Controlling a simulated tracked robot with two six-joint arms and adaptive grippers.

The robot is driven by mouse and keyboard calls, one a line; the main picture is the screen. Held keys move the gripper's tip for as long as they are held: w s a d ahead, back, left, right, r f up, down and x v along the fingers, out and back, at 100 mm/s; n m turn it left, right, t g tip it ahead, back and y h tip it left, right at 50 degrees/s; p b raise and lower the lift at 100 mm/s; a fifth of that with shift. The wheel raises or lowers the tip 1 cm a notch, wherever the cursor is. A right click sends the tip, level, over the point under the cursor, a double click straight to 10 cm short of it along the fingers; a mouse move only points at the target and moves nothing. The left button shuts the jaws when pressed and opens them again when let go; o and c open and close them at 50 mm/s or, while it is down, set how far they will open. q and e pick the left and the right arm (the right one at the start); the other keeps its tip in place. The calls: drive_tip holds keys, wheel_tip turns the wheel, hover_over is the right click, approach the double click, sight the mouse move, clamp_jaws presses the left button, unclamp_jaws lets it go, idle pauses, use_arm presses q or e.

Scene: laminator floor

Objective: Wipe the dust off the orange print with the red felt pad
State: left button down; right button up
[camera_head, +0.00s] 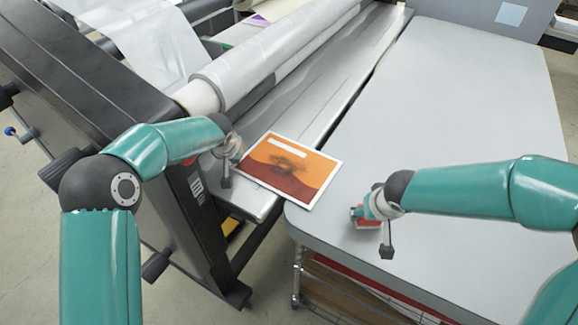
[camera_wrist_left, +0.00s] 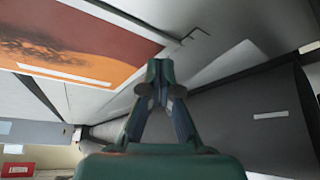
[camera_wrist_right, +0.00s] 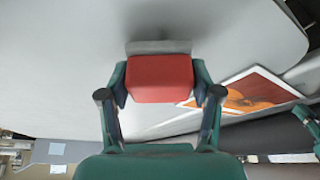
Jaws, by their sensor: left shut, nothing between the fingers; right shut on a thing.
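The orange print (camera_head: 283,172) has a white border and a dark dust smudge across its middle. It lies across the laminator's metal bed and the edge of the grey table. It also shows in the left wrist view (camera_wrist_left: 70,40) and the right wrist view (camera_wrist_right: 255,90). My left gripper (camera_head: 228,170) is shut and empty at the print's left corner; its closed tips show in the left wrist view (camera_wrist_left: 160,68). My right gripper (camera_head: 362,214) is shut on the red felt pad (camera_wrist_right: 160,79), over the table to the right of the print. I cannot tell whether the pad touches the table.
The laminator's large roller (camera_head: 270,60) and metal bed (camera_head: 330,85) stretch behind the print. A dark gap runs between the bed and the grey table (camera_head: 470,110). The table is mostly clear beyond my right arm.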

use_arm(q)
drive_tip(key=shift+f+b, duration=0.65)
use_arm(e)
drive_tip(key=shift+f, duration=0.65)
use_arm(q)
drive_tip(key=shift+r, duration=0.2)
use_arm(e)
drive_tip(key=shift+r, duration=0.15)
